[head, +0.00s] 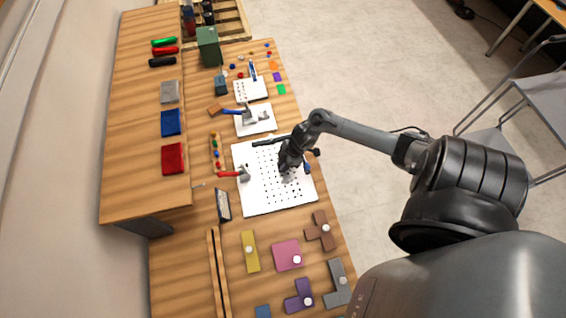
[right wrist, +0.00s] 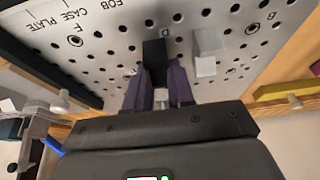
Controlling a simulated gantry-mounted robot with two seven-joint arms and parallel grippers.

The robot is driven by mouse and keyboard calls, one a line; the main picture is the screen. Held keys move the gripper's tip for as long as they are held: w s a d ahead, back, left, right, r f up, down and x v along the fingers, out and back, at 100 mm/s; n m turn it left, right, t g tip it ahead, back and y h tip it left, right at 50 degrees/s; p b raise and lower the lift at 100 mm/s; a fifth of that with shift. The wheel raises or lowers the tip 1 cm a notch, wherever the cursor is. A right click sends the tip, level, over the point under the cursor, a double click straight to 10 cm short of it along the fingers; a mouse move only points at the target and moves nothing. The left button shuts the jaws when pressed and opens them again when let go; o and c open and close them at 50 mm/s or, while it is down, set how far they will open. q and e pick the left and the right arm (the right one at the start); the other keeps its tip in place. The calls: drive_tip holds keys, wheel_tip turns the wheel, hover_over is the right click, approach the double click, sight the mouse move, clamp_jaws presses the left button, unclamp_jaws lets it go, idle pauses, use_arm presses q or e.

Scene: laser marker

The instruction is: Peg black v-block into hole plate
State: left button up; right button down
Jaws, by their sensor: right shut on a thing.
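The white hole plate (head: 258,198) lies on the wooden bench in the head view, with rows of small holes. It fills the upper part of the right wrist view (right wrist: 105,38), where printed letters show. My right gripper (head: 285,166) is over the plate and hides part of it. In the right wrist view its fingers (right wrist: 163,80) are shut on the black v-block (right wrist: 154,52), which is at or close to the plate surface. I cannot tell whether its pegs are in holes. A light grey block (right wrist: 207,42) stands on the plate to the right of it. My left gripper is not in view.
A red-handled hammer (head: 232,174) lies at the plate's left edge. A dark bar (head: 266,142) lies along its far edge. Pink (head: 286,252), yellow (head: 250,252) and brown (head: 320,232) knobbed pieces lie nearer. A white board (head: 255,126) with a tool lies beyond.

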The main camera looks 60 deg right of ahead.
drive_tip(key=shift+f, duration=0.15)
drive_tip(key=c, duration=0.9)
unclamp_jaws()
drive_tip(key=p+v, duration=0.1)
drive_tip(key=v, duration=1)
